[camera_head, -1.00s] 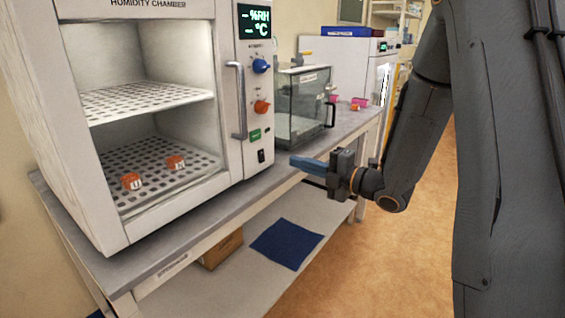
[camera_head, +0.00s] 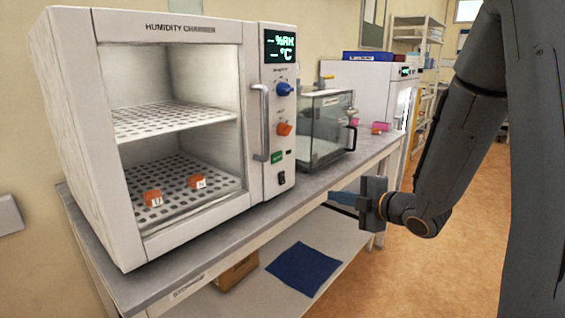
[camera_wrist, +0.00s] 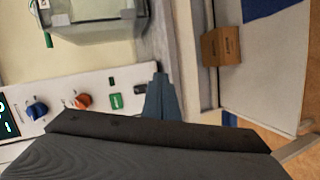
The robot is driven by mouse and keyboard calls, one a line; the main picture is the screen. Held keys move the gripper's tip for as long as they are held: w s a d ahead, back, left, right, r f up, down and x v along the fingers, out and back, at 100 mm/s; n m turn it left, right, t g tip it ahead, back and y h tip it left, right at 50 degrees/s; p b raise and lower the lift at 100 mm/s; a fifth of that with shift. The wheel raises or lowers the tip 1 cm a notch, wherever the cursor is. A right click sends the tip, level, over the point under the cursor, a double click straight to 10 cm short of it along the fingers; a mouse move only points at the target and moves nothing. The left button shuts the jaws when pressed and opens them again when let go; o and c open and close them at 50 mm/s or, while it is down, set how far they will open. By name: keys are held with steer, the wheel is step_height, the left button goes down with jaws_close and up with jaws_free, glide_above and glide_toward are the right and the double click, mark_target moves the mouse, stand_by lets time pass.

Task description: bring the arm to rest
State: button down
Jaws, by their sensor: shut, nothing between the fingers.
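My gripper (camera_head: 343,198) is shut and empty, with its blue fingers together. It is in front of the bench's front edge, to the right of the humidity chamber (camera_head: 165,27). My arm comes down from the upper right of the head view. In the wrist view, the shut fingers (camera_wrist: 161,98) point toward the bench edge, beside the chamber's control panel (camera_wrist: 100,90). The fingers look apart from the bench, but the gap is hard to judge.
The chamber holds two orange labelled blocks (camera_head: 152,198) (camera_head: 197,182) on its lower shelf. A glass box (camera_head: 325,130) and a white instrument (camera_head: 350,85) stand further along the bench (camera_head: 225,225). A blue mat (camera_head: 303,268) and a cardboard box (camera_head: 237,272) lie on the lower shelf. Floor at right is clear.

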steer(key=s+d+f+m+g+h, duration=0.35)
steer(key=m+h, duration=0.25)
steer(key=m, duration=0.2)
steer(key=s+a+f+m+g, duration=0.1)
steer(key=s+f+m+g, duration=0.1)
steer(key=s+m+g, duration=0.2)
steer(key=s+a+f+m+g+h, duration=0.1)
steer(key=s+m+g, duration=0.4)
steer(key=s, duration=1.6)
steer(key=a+f+m, duration=0.1)
steer(key=m, duration=0.3)
steer(key=shift+a+m+h, duration=0.2)
steer(key=shift+m+h, duration=0.1)
steer(key=shift+m, duration=0.1)
